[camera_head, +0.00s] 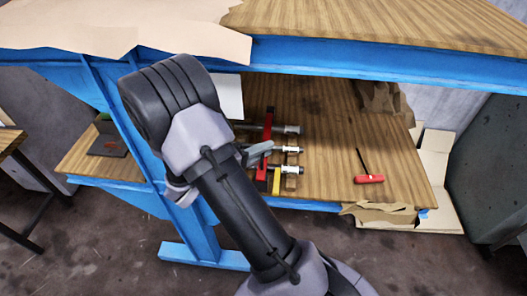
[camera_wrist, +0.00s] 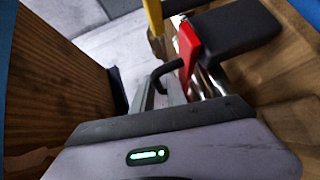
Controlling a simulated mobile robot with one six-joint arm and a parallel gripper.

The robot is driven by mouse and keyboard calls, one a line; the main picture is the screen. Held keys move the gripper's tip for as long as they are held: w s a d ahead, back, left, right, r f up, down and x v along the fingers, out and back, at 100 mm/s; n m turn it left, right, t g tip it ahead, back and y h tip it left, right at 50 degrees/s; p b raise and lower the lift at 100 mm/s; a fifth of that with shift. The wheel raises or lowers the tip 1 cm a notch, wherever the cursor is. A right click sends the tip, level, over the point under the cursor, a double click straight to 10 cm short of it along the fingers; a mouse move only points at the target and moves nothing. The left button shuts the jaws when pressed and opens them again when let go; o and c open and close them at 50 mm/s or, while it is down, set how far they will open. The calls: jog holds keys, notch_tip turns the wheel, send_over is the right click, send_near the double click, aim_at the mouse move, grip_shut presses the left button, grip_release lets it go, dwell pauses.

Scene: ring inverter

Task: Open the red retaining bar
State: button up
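A red bar (camera_head: 267,123) stands among metal cylinders on the lower wooden shelf in the head view. Another red stretch (camera_head: 262,172) shows nearer, beside a yellow part (camera_head: 276,180); whether both red stretches are one piece is unclear. My gripper (camera_head: 258,152) reaches in from the left beside these parts. In the wrist view a red piece (camera_wrist: 187,46) lies just beyond my gripper, with a black block (camera_wrist: 236,30) and a yellow piece (camera_wrist: 154,16) next to it. A dark hooked rod (camera_wrist: 168,72) is close to the red piece. Contact and finger opening are unclear.
The blue table frame (camera_head: 390,62) and wooden top (camera_head: 400,25) overhang the shelf (camera_head: 330,130). A red-handled screwdriver (camera_head: 369,179) lies on the right of the shelf. Torn cardboard (camera_head: 385,212) hangs at its front edge. The shelf between is clear.

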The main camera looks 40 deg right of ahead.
jog(key=shift+c, duration=0.5)
grip_shut()
dwell(0.9)
